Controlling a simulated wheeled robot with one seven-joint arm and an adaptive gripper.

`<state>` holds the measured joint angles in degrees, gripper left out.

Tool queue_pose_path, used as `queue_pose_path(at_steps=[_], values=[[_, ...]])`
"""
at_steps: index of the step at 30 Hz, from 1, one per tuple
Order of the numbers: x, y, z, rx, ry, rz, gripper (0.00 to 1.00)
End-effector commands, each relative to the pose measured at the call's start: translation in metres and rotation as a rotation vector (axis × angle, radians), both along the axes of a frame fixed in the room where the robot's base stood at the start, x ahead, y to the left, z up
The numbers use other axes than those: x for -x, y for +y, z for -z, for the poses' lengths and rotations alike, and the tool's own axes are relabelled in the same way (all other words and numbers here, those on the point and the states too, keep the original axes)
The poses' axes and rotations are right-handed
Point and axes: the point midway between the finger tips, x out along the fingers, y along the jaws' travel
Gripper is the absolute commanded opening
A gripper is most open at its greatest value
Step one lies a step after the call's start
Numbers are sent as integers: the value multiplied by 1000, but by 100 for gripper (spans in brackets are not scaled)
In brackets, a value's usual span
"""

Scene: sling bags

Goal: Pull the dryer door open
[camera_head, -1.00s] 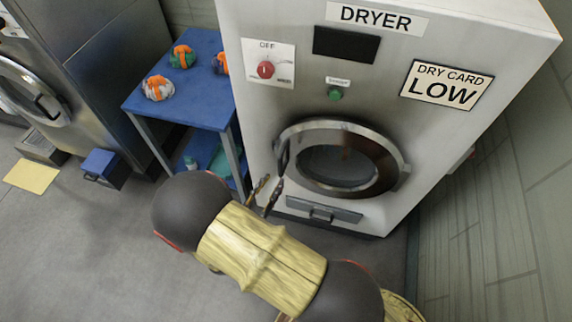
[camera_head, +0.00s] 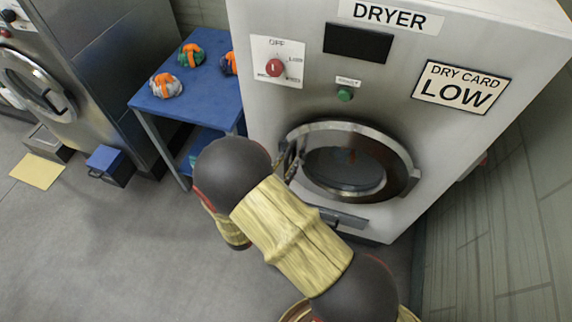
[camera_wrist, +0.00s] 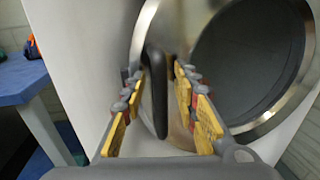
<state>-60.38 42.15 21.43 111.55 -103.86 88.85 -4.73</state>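The dryer (camera_head: 300,110) stands at the centre right of the head view. Its round door (camera_head: 402,150) has a wide metal rim and a dark window, and looks closed. In the wrist view the door rim (camera_wrist: 300,75) fills the upper right. A dark upright handle (camera_wrist: 156,92) sits at the rim's left side. My gripper (camera_wrist: 160,72) is open, with its yellow-padded fingers on either side of the handle. I cannot tell whether either finger touches it. In the head view my gripper (camera_head: 288,160) is at the door's left edge, partly hidden by my arm.
A blue table (camera_head: 200,107) with several orange-banded bundles stands left of the dryer. A steel washer (camera_head: 95,75) is farther left, with a blue box (camera_head: 108,165) and a yellow mat (camera_head: 37,171) on the floor. A wall (camera_head: 490,215) is close on the right.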

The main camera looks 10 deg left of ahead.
Motion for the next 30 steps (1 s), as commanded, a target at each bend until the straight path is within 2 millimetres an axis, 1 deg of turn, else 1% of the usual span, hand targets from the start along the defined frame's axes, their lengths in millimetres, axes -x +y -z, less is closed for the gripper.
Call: queue_pose_path(at_steps=[2, 15, 18, 30], values=[[0, 0, 0, 0, 0, 0, 29], [0, 0, 0, 0, 0, 0, 4], [0, 0, 0, 0, 0, 0, 0], [0, 0, 0, 0, 0, 0, 0]])
